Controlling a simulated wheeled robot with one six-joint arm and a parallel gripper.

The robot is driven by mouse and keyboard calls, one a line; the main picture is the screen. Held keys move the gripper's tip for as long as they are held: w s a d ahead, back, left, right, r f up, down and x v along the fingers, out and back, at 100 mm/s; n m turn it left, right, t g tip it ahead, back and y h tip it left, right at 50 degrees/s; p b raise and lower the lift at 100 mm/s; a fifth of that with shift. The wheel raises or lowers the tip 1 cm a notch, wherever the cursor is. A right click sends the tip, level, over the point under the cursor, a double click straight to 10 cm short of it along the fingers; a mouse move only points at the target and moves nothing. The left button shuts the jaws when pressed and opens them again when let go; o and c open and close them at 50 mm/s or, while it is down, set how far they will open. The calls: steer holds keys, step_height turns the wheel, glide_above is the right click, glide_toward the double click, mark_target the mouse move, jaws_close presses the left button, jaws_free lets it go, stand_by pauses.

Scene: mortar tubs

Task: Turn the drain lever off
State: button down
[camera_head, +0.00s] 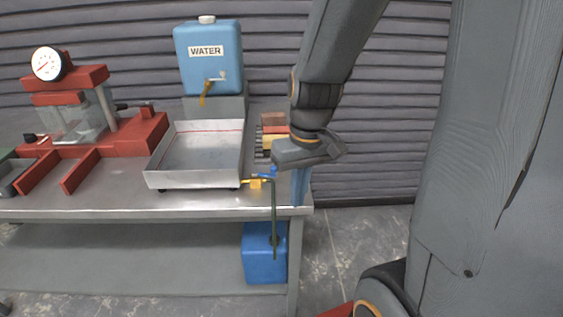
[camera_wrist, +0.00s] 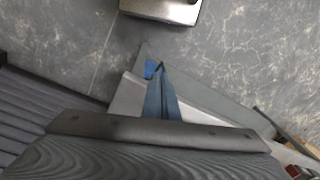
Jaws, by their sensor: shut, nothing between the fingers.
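The metal tray (camera_head: 195,178) stands on the workbench, with a small yellow valve (camera_head: 256,183) at its front right corner. A small blue lever (camera_head: 268,172) shows at this valve; its exact angle is too small to read. My gripper (camera_head: 299,203) points down just right of the valve and lever, near the bench's right end, apart from the lever in the picture. Its blue fingers are together and hold nothing. In the wrist view, the shut fingers (camera_wrist: 160,72) point away from the camera, and the lever cannot be made out there.
A green hose (camera_head: 274,220) hangs from the valve into a blue canister (camera_head: 264,262) below. A blue water tank (camera_head: 208,58) with a tap stands behind the tray. Stacked blocks (camera_head: 272,130) lie right of the tray. A red press (camera_head: 75,140) stands left.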

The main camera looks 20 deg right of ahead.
steer(key=w+d+r+n+t+y, duration=0.2)
steer(key=w+d+r+n+y, duration=0.2)
steer(key=w+d+r, duration=0.3)
steer(key=w+d+y, duration=0.1)
steer(key=w+d, duration=0.4)
steer(key=w, duration=0.1)
steer(key=shift+w+d+r+y, duration=0.2)
steer(key=shift+w+r+y, duration=0.05)
steer(key=shift+w+y, duration=0.15)
steer(key=shift+a+f, duration=0.1)
steer(key=p+x, duration=0.2)
steer(key=x, duration=0.7)
steer(key=shift+w+a+f, duration=0.15)
steer(key=shift+a+f, duration=0.05)
steer(key=shift+s+a+p, duration=0.2)
steer(key=shift+a+p, duration=0.15)
steer(key=shift+a, duration=0.25)
steer(key=shift+s+a+p, duration=0.15)
steer(key=shift+a+p, duration=0.2)
steer(key=shift+a, duration=0.25)
steer(key=shift+s+a+f, duration=0.2)
steer(key=shift+a, duration=0.55)
steer(key=shift+t, duration=0.4)
